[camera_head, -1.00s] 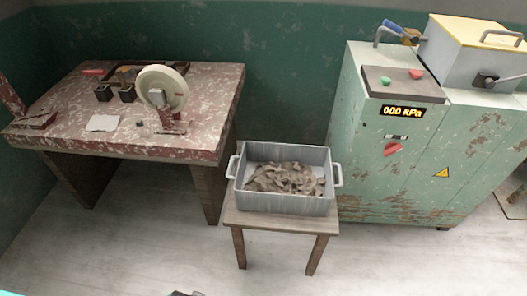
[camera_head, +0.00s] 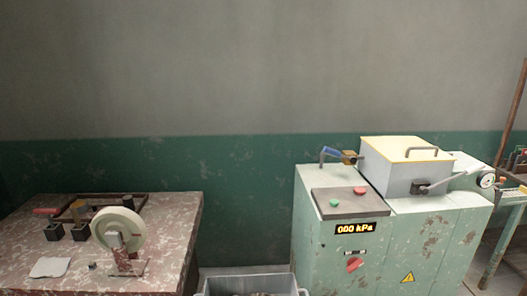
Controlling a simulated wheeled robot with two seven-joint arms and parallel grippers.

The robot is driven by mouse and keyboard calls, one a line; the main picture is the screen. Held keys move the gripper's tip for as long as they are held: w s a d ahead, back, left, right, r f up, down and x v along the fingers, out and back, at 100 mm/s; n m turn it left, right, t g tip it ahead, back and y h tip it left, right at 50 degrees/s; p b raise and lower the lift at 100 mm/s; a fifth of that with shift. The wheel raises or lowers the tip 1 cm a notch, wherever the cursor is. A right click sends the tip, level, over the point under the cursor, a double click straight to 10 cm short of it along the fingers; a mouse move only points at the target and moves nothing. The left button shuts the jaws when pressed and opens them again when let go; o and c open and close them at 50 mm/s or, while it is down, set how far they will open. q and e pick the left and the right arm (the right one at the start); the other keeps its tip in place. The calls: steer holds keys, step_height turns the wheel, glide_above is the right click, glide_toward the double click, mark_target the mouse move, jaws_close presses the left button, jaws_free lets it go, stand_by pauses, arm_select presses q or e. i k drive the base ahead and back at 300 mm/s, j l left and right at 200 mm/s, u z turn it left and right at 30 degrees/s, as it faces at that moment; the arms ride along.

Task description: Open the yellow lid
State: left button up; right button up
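The yellow lid (camera_head: 392,149) lies flat and closed on top of a grey box (camera_head: 386,175) on the green machine (camera_head: 330,240), at the right of the head view. A grey bar handle (camera_head: 421,149) stands on the lid's right part. A dark lever or latch (camera_head: 437,184) sits at the box's front right. Neither of my grippers shows in the view.
A blue-handled valve (camera_head: 336,152) stands left of the box, near a panel with red and green buttons (camera_head: 346,201). A display (camera_head: 362,228) reads 000 kPa. A worn table with a grinding wheel (camera_head: 118,231) is at left. A grey bin (camera_head: 250,285) stands between.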

mark_target(403, 149)
steer(key=i+l, duration=0.15)
steer(key=l, duration=0.2)
steer(key=i+l, duration=0.15)
steer(key=l, duration=0.25)
steer(key=i+l, duration=0.15)
steer(key=l, duration=0.2)
